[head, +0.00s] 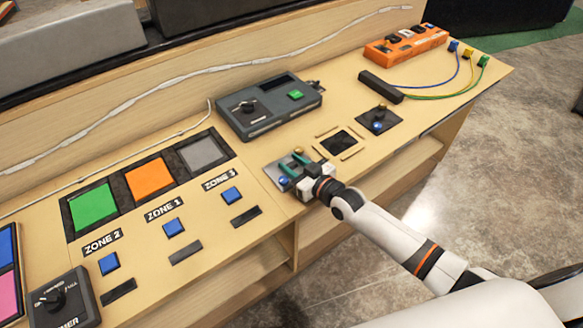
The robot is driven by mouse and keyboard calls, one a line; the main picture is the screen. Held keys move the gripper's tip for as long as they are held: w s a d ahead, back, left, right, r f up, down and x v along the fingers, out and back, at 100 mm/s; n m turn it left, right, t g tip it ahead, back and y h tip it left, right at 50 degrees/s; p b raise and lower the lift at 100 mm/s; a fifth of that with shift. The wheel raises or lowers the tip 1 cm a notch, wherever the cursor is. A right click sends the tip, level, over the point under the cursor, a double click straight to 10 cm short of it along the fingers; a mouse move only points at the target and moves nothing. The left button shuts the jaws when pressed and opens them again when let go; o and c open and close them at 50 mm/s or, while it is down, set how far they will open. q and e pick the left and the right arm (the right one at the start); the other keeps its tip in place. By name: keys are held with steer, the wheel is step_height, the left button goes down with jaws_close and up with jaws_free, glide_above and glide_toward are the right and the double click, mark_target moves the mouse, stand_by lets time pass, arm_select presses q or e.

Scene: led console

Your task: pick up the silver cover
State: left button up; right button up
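A flat silver-grey plate (273,176), which looks like the silver cover, lies on the wooden console top near its front edge. My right gripper (292,163) is right over it and hides much of it. A small blue knob (284,181) and an orange-brown one (298,150) show at the plate's edges. My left gripper is not in view.
Right of the plate are a dark square (342,141) between wooden strips and a dark panel with knobs (378,121). A grey control box (268,107) stands behind. Zone buttons (173,227) lie left. An orange strip (406,43) and cables are at the far right.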

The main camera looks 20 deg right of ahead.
steer(key=shift+w+a, duration=0.2)
steer(key=shift+w, duration=0.2)
steer(key=shift+c, duration=0.3)
